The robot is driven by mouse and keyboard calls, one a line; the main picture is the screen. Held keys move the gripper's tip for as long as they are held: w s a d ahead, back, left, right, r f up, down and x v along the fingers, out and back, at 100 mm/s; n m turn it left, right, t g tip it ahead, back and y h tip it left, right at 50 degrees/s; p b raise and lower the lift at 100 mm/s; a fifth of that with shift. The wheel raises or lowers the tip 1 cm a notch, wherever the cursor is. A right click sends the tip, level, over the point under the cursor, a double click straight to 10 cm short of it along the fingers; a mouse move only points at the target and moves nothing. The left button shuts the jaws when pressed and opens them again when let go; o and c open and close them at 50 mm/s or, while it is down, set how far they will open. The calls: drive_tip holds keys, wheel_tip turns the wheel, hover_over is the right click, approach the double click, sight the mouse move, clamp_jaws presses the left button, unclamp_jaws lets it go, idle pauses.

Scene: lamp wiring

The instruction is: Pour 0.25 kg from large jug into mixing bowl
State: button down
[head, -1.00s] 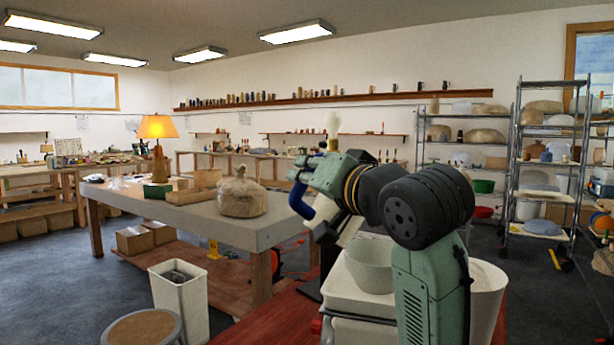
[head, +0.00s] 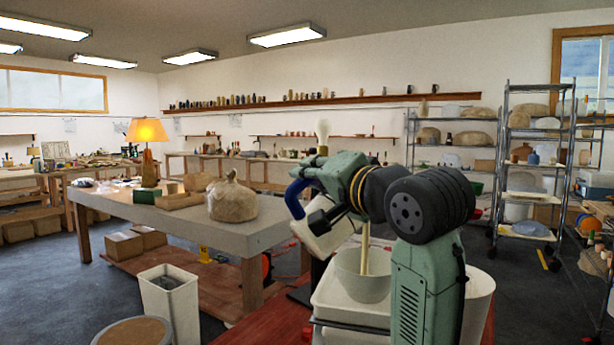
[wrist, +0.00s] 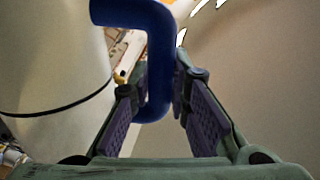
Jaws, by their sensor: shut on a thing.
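The large jug (head: 322,240) is white with a blue handle (head: 293,198). It is tipped over, its mouth towards the mixing bowl (head: 350,284). A pale yellow-beige stream (head: 366,248) falls into the bowl, a light grey-white vessel standing on a white stand-like surface (head: 335,312). My gripper (wrist: 160,88) is shut on the jug's blue handle, which also shows between the fingers in the wrist view (wrist: 157,60). The bowl's contents and the jug's inside level are hidden.
A large workbench (head: 160,212) stands to the left, with a bagged lump (head: 232,202) and a lit lamp (head: 147,132) on it. A white bin (head: 170,300) and a round stool (head: 132,332) stand in front. Wire shelves (head: 530,170) are at right.

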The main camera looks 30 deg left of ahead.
sight(301, 207)
drive_tip(key=shift+w+d+r+m, duration=0.15)
drive_tip(key=shift+w+d+m, duration=0.4)
drive_tip(key=shift+m, duration=0.35)
drive_tip(key=shift+s+a, duration=0.15)
drive_tip(key=shift+a, duration=0.05)
drive_tip(key=s+f+n+b, duration=0.1)
drive_tip(key=n, duration=0.1)
drive_tip(key=s+a+f+n+b, duration=0.1)
drive_tip(key=n, duration=0.1)
drive_tip(key=s+a+f+n+b, duration=0.1)
drive_tip(key=n, duration=0.1)
drive_tip(key=shift+s+n, duration=0.25)
drive_tip(key=shift+n, duration=0.15)
drive_tip(key=f+n+b, duration=0.1)
drive_tip(key=f+n, duration=0.1)
drive_tip(key=f+n+b, duration=0.1)
drive_tip(key=n, duration=0.1)
drive_tip(key=f+n+b, duration=0.1)
drive_tip(key=f+b, duration=0.1)
drive_tip(key=shift+w+d+f+n, duration=0.2)
drive_tip(key=shift+w+f+n, duration=0.1)
drive_tip(key=shift+n, duration=0.1)
drive_tip(key=shift+s+r+p, duration=0.1)
drive_tip(key=shift+r+p, duration=1.5)
drive_tip(key=shift+r, duration=0.25)
drive_tip(key=shift+f, duration=0.1)
